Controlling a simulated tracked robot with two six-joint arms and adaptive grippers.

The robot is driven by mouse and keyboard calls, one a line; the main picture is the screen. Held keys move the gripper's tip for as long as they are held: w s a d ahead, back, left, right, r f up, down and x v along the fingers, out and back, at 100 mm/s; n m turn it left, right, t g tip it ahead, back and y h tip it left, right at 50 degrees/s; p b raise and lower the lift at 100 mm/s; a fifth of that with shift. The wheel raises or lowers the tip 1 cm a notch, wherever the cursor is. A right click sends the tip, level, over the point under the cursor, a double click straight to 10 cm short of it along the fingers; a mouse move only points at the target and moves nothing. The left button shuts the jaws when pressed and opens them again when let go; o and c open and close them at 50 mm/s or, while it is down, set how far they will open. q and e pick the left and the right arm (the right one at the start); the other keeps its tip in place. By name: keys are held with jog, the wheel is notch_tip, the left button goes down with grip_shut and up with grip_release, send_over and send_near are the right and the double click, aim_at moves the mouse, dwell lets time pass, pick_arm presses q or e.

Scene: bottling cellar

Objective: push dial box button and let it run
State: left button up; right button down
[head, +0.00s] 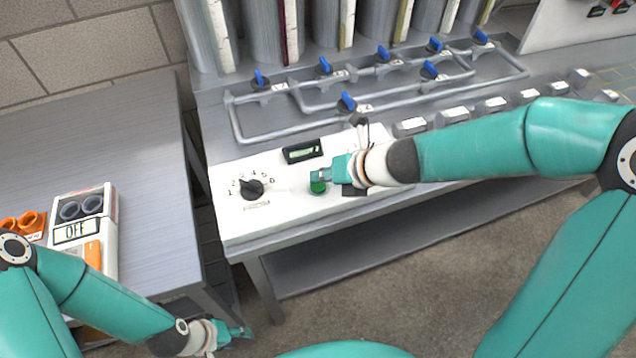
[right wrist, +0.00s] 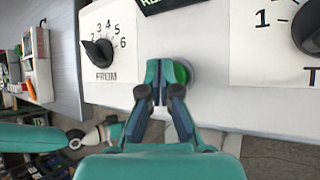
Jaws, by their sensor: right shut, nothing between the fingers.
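The white dial box (head: 240,222) sits at the left end of the grey bench. It has a black FROM dial (head: 251,188) marked 1 to 6, a small lit display (head: 303,152) and a green round button (head: 318,188). My right gripper (head: 318,176) is shut and empty, its fingertips at the button. In the right wrist view the fingertips (right wrist: 160,72) cover the left part of the green button (right wrist: 182,73); I cannot tell whether they press it. A second dial (right wrist: 310,28) shows at the right there. My left gripper (head: 242,333) hangs low at the front left, away from the box.
Pipes with blue-handled valves (head: 347,101) run behind the box, below tall grey cylinders. A row of pale blocks (head: 455,115) lines the bench to the right.

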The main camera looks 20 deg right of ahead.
aim_at(321, 185)
jog(key=shift+f+b, duration=0.45)
jog(key=shift+f, duration=0.05)
dwell(0.5)
jog(key=shift+r, duration=0.1)
jog(key=shift+r+p, duration=0.85)
jog(key=shift+p, duration=0.1)
notch_tip(321, 185, up, 5)
jog(key=p, duration=0.5)
dwell(0.8)
